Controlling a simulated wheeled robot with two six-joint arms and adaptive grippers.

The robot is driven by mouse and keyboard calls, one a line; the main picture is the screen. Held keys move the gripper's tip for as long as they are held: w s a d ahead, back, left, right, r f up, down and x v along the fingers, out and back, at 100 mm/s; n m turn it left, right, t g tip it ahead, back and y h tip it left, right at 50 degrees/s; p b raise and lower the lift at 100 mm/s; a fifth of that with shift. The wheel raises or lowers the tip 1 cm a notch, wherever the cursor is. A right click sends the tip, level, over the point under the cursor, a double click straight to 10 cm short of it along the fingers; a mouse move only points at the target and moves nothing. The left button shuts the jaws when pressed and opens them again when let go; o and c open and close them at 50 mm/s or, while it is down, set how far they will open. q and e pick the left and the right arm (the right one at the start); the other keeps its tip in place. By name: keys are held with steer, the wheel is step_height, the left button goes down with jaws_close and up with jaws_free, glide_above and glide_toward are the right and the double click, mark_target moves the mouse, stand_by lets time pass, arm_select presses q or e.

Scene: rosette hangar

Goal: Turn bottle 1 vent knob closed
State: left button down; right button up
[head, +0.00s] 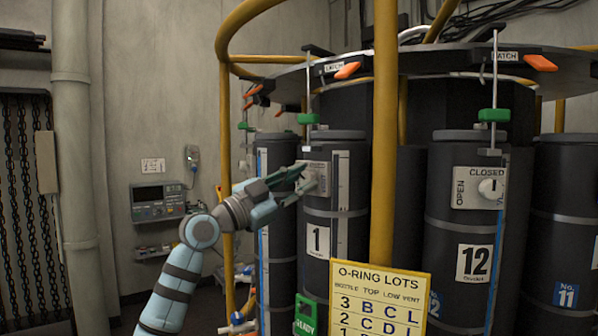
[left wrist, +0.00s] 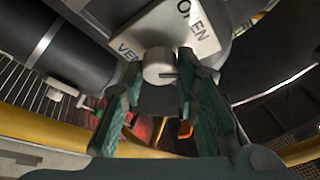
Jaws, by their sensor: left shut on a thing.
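Bottle 1 (head: 318,268), dark with a white "1" label, stands left of the yellow post. Its white vent plate (head: 325,168) is partly hidden by my left gripper (head: 303,181). In the left wrist view, the round white vent knob (left wrist: 158,66) sits between the fingertips of my left gripper (left wrist: 160,82), which is shut on it. A short dark mark on the knob points right in that view. My right gripper is not in view.
The yellow post (head: 384,130) rises close to the right of bottle 1, with an O-ring lots sign (head: 378,292) in front. Bottle 12 (head: 462,225) has a similar plate and knob. A green clip (head: 308,118) hangs above bottle 1. Free room lies left of my arm.

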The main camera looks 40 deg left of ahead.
arm_select(q)
steer(key=shift+r+m+g+h, duration=0.1)
steer(key=shift+m+g+h, duration=0.2)
steer(key=shift+m, duration=0.9)
steer(key=m, duration=0.2)
steer(key=m+g, duration=0.1)
steer(key=m, duration=0.1)
steer(key=shift+g+h, duration=0.3)
steer(key=shift+h, duration=0.1)
steer(key=m+g, duration=0.2)
steer(key=m, duration=0.3)
steer(key=shift+a+r, duration=0.1)
steer(key=shift+r, duration=0.05)
steer(key=shift+m, duration=0.4)
steer(key=c, duration=1.2)
jaws_free()
steer(key=shift+c, duration=0.2)
